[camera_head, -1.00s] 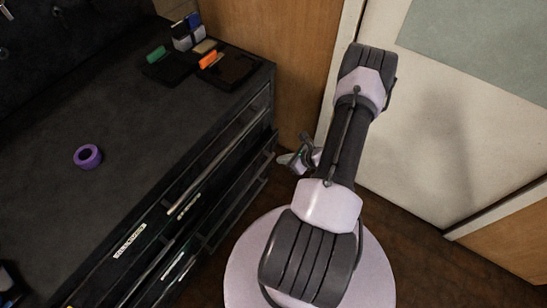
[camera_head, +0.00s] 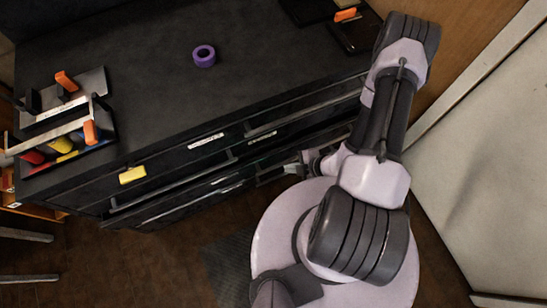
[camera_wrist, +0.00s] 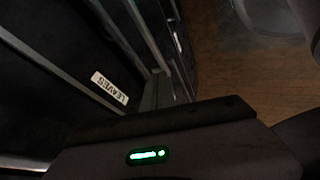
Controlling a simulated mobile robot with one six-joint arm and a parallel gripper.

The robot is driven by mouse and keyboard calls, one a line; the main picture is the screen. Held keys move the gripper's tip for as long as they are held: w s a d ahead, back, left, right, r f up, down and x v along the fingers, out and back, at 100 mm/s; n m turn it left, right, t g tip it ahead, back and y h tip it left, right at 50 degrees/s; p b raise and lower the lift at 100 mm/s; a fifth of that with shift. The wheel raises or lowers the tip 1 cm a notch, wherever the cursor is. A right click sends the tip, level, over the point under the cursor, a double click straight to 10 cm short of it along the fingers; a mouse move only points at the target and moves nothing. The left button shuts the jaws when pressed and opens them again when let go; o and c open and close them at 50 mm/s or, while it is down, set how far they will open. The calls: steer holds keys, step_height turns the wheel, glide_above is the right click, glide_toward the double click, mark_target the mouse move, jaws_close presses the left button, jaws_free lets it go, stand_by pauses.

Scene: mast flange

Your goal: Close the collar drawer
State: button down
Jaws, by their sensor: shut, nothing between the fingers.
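The black drawer cabinet (camera_head: 155,160) has several drawer fronts with long bar handles and pale labels. The label on an upper front (camera_head: 206,141) is too small to read in the head view, so I cannot tell which is the collar drawer. A lower drawer in the right column (camera_head: 275,174) seems to stand out from the front, partly hidden by my arm. My gripper (camera_head: 306,166) is low beside the right column's front, shut and empty, mostly hidden by my arm.
A purple tape roll (camera_head: 204,56) lies on the cabinet top. A tray (camera_head: 70,150) with colourful tools sits at its left end; a yellow tag (camera_head: 132,175) is on the front. A pale panel (camera_head: 500,170) stands at right. Dark floor is open at lower left.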

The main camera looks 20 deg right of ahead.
mark_target(272, 169)
steer(key=b+x, duration=0.3)
steer(key=x, duration=0.5)
steer(key=shift+s+f, duration=0.1)
steer(key=shift+f, duration=0.05)
steer(key=shift+w+a+b, duration=0.2)
steer(key=shift+w+b, duration=0.55)
steer(key=shift+w, duration=1.45)
